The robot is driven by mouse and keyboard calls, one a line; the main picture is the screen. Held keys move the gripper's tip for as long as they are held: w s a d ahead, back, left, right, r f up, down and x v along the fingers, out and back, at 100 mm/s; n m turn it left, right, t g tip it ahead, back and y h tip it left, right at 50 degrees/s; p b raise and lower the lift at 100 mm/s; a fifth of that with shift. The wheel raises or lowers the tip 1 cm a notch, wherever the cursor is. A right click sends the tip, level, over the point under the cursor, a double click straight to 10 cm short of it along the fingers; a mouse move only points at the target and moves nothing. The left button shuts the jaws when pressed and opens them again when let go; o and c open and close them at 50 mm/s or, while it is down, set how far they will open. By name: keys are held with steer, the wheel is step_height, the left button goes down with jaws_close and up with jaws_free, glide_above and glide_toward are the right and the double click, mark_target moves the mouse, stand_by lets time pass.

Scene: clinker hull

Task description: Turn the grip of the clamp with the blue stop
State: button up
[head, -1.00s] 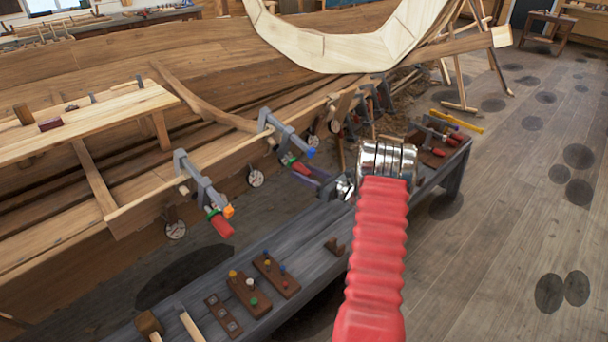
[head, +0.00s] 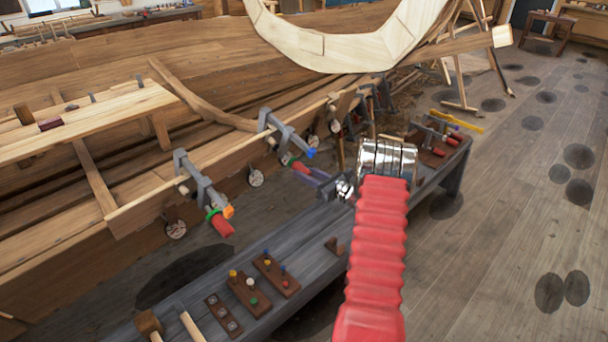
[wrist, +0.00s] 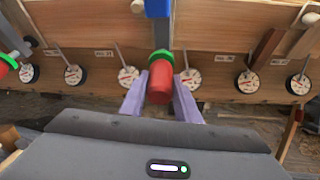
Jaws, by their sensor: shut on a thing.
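The clamp with the blue stop (head: 285,135) is fixed on the hull's plank edge at the middle of the head view. Its blue stop (head: 311,153) shows there and at the top of the wrist view (wrist: 157,8). Its red grip (wrist: 160,88) hangs below a green collar (wrist: 160,57) and points toward the wrist camera. My gripper (head: 308,173) has pale purple fingers, one on each side of the red grip, and is shut on it. In the head view the fingers partly hide the grip.
Another clamp (head: 200,185) with an orange stop and red grip is on the hull at left. A grey bench (head: 225,290) with peg boards, mallets and tools runs below my arm. Several round dials (wrist: 128,78) line the hull behind the grip. Floor at right is open.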

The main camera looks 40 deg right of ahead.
steer(key=shift+n+h, duration=1)
steer(key=shift+n, duration=0.1)
steer(key=shift+a+f+n+t+h, duration=0.1)
steer(key=shift+n+t+h, duration=0.2)
steer(key=shift+n+h, duration=0.75)
steer(key=n+h, duration=0.1)
steer(key=n, duration=0.2)
steer(key=shift+t+h, duration=0.35)
steer(key=shift+t, duration=0.05)
steer(key=n+h, duration=0.1)
steer(key=n, duration=0.1)
steer(key=shift+a+f+n+t, duration=0.1)
steer(key=shift+n+t, duration=0.25)
steer(key=shift+t, duration=0.05)
steer(key=n+t+h, duration=0.1)
steer(key=n, duration=0.2)
steer(key=n+t, duration=0.1)
steer(key=n, duration=0.2)
steer(key=shift+f+h, duration=0.1)
steer(key=shift+h, duration=0.2)
steer(key=n+t+y, duration=0.1)
steer(key=n, duration=0.3)
steer(key=n+t+y, duration=0.1)
steer(key=n, duration=0.3)
steer(key=shift+w+f+t, duration=0.1)
steer(key=shift+t, duration=0.2)
steer(key=shift+n, duration=0.3)
